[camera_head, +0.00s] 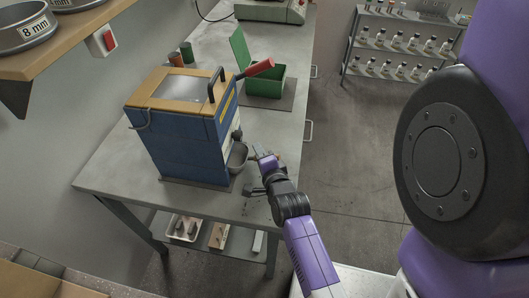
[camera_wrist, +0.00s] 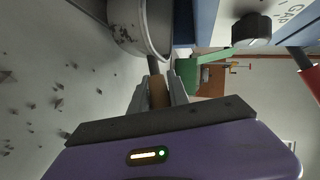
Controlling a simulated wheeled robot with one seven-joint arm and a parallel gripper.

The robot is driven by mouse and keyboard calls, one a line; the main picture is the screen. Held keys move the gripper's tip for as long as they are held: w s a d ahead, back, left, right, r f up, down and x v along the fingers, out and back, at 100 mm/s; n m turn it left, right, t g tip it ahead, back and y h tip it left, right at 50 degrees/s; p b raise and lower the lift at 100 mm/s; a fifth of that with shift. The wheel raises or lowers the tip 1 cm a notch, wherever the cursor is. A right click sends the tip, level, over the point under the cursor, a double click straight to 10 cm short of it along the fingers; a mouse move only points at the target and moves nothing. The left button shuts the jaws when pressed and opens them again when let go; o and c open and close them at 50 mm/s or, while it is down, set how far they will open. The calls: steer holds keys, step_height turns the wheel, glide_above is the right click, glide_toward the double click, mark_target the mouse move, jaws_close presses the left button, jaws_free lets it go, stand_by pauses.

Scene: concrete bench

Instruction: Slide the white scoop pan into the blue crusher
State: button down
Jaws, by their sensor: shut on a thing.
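The blue crusher (camera_head: 180,150) stands on the bench with a yellow-framed top, a black handle and a red-gripped lever. The pale scoop pan (camera_head: 237,157) is at the lower part of its right-hand face. My gripper (camera_head: 265,170) is right of the pan. In the wrist view my gripper (camera_wrist: 158,88) is shut on the pan's brown handle (camera_wrist: 158,95). The pan's bowl (camera_wrist: 155,25) shows beyond the fingers, next to the crusher's blue side (camera_wrist: 206,18). I cannot tell whether any of the pan is inside the crusher; its far end is hidden.
A green box (camera_head: 265,86) with its lid up stands on a dark mat behind the crusher. Small dark fragments (camera_wrist: 58,104) lie scattered on the bench (camera_head: 118,172). Two small cups (camera_head: 187,53) stand behind the crusher. The floor right of the bench is clear.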

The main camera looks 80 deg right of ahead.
steer(key=shift+w+a+p, duration=0.1)
steer(key=shift+w+p, duration=0.2)
steer(key=shift+w, duration=1.4)
steer(key=c, duration=1.2)
jaws_free()
steer(key=shift+f, duration=0.1)
steer(key=shift+o, duration=0.2)
steer(key=shift+a, duration=0.1)
steer(key=b+v, duration=0.1)
steer(key=v, duration=0.6)
steer(key=shift+s+a, duration=0.2)
steer(key=shift+a, duration=0.1)
